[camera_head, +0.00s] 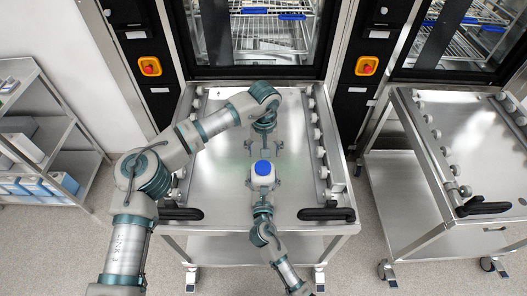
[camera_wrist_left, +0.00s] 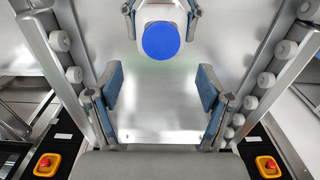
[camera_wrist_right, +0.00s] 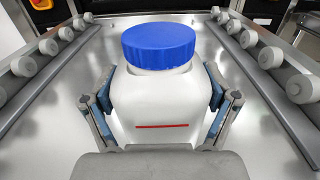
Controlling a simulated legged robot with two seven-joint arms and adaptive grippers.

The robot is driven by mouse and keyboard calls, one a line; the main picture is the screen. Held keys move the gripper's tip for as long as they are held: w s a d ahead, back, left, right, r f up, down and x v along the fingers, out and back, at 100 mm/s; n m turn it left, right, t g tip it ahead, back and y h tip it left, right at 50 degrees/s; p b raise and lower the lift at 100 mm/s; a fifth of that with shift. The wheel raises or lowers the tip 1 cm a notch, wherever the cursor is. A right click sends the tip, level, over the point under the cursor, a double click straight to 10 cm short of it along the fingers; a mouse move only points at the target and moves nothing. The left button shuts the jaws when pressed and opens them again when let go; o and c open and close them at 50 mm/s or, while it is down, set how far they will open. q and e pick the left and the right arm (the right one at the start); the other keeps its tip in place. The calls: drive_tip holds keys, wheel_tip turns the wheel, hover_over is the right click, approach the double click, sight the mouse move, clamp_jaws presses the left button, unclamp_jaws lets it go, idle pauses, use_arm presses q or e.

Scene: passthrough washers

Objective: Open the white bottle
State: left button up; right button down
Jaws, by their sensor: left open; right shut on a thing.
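The white bottle (camera_head: 263,181) stands upright over the steel trolley top, with its round blue cap (camera_head: 263,168) on. My right gripper (camera_head: 263,186) is shut on the bottle's sides from the front. In the right wrist view the white body (camera_wrist_right: 150,104) sits between the two blue pads, with a red line on its face and the blue cap (camera_wrist_right: 158,46) above. My left gripper (camera_head: 265,150) is open and empty just behind the bottle. In the left wrist view its pads (camera_wrist_left: 160,88) stand wide apart, with the blue cap (camera_wrist_left: 160,40) beyond them.
The steel trolley top (camera_head: 220,190) has rows of grey rollers along both sides and black handles (camera_head: 326,213) at the front. A washer with racks (camera_head: 265,35) is behind it. A second trolley (camera_head: 460,135) stands right, and shelves (camera_head: 50,140) stand left.

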sight(264, 166)
use_arm(q)
drive_tip(key=m, duration=0.4)
drive_tip(key=shift+w+d, duration=0.1)
drive_tip(key=shift+w, duration=0.05)
drive_tip(key=shift+f, duration=0.2)
drive_tip(key=shift+m, duration=0.3)
wheel_tip(264, 166, down, 8)
drive_tip(key=shift+r, duration=0.2)
